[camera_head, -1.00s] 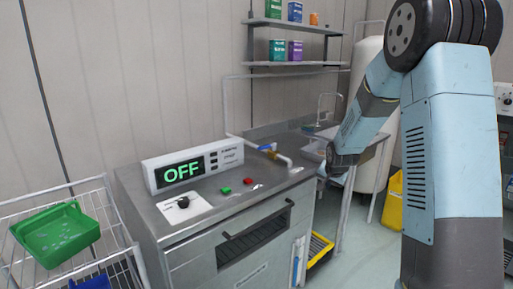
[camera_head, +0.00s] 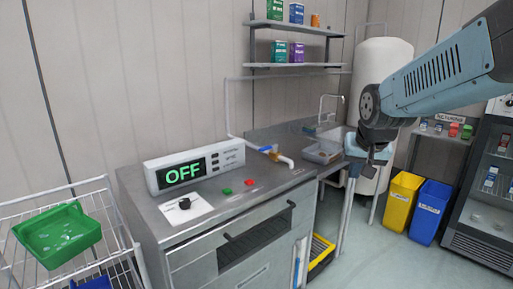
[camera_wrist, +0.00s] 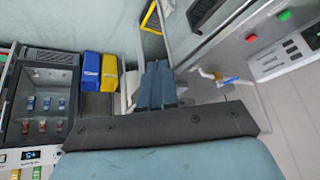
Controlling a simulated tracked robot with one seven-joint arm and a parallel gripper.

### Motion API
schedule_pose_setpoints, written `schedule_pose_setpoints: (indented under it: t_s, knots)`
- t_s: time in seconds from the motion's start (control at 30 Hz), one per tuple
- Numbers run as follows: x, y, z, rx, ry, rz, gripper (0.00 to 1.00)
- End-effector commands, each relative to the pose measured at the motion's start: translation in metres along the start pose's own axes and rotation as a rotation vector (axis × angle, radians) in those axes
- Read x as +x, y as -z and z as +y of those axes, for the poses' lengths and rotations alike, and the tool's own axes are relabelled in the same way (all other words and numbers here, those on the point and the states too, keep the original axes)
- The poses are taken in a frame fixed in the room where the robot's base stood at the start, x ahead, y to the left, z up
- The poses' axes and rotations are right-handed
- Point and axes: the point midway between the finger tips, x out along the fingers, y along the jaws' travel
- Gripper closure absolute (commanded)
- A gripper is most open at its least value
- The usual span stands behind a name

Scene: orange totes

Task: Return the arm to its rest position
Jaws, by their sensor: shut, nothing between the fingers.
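My arm reaches in from the upper right in the head view, with my gripper (camera_head: 374,172) low at its end, in front of the white tank (camera_head: 383,75) and right of the sink counter. The gripper is small and partly hidden by my own wrist there. In the wrist view its two blue-grey fingers (camera_wrist: 157,84) lie side by side, closed, with nothing visible between them.
A steel cabinet with an "OFF" display (camera_head: 182,171) stands at centre left, beside a wire rack with a green tray (camera_head: 56,234). Yellow (camera_head: 401,201) and blue bins (camera_head: 430,212) stand by a glass-fronted cabinet (camera_head: 490,190) at right. Open floor lies before the bins.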

Motion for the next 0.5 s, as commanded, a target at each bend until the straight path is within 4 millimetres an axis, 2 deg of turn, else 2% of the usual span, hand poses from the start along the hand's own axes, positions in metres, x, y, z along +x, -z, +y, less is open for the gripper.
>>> schedule_pose_setpoints:
  t_s: [0.03, 0.2, 0.4, 0.5]
  knots:
    - [-0.013, -0.010, 0.001, -0.014, 0.003, 0.003, 1.00]
    - [-0.046, -0.048, 0.006, -0.073, 0.010, -0.010, 1.00]
    - [-0.076, -0.092, 0.012, -0.140, 0.022, -0.025, 1.00]
    - [-0.086, -0.109, 0.015, -0.165, 0.027, -0.033, 1.00]
